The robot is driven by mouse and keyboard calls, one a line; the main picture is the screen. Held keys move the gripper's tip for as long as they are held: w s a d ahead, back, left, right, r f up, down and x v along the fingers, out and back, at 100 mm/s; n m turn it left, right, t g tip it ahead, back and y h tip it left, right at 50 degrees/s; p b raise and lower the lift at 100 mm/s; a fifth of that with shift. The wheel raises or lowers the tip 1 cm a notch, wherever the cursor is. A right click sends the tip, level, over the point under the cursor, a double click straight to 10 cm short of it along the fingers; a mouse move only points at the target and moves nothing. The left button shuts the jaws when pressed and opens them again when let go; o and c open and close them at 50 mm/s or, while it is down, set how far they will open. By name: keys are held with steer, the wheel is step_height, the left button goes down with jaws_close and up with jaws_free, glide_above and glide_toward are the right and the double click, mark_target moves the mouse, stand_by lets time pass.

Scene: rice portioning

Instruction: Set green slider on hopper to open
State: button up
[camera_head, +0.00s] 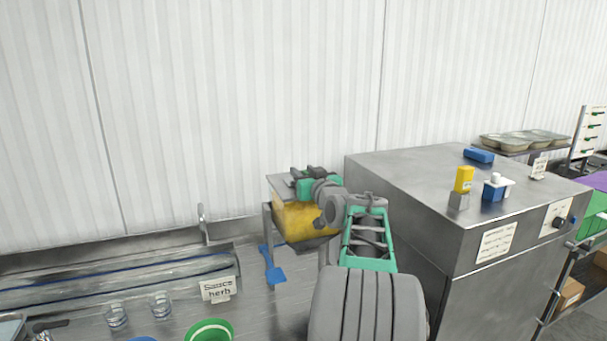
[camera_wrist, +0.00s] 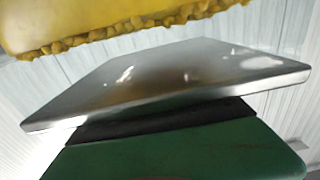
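The hopper (camera_head: 292,218) stands on the bench against the back wall, with a yellow mass inside and a grey metal top (camera_head: 282,184). My gripper (camera_head: 314,174) is at the hopper's upper right edge, beside the metal top; I cannot tell whether it touches. Its fingers are small and partly overlapped by my arm, so their opening is unclear. The wrist view shows a tilted metal plate (camera_wrist: 170,85), yellow clumped mass (camera_wrist: 110,22) above it and a dark strip and green surface (camera_wrist: 180,152) below. I cannot tell if that green is the slider. My arm hides the hopper's right side.
A steel cabinet (camera_head: 415,180) stands close on the right, with a yellow-topped shaker (camera_head: 464,180) and blue items on top. A blue spatula (camera_head: 272,265) lies below the hopper. Glasses (camera_head: 160,304), a herb sign (camera_head: 217,290) and a green bowl (camera_head: 209,330) are at front left.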

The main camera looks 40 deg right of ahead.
steer(key=shift+d, duration=0.1)
steer(key=shift+s, duration=0.3)
steer(key=b+v, duration=0.3)
steer(key=v, duration=0.4)
steer(key=shift+s+a, duration=0.2)
steer(key=shift+w, duration=0.1)
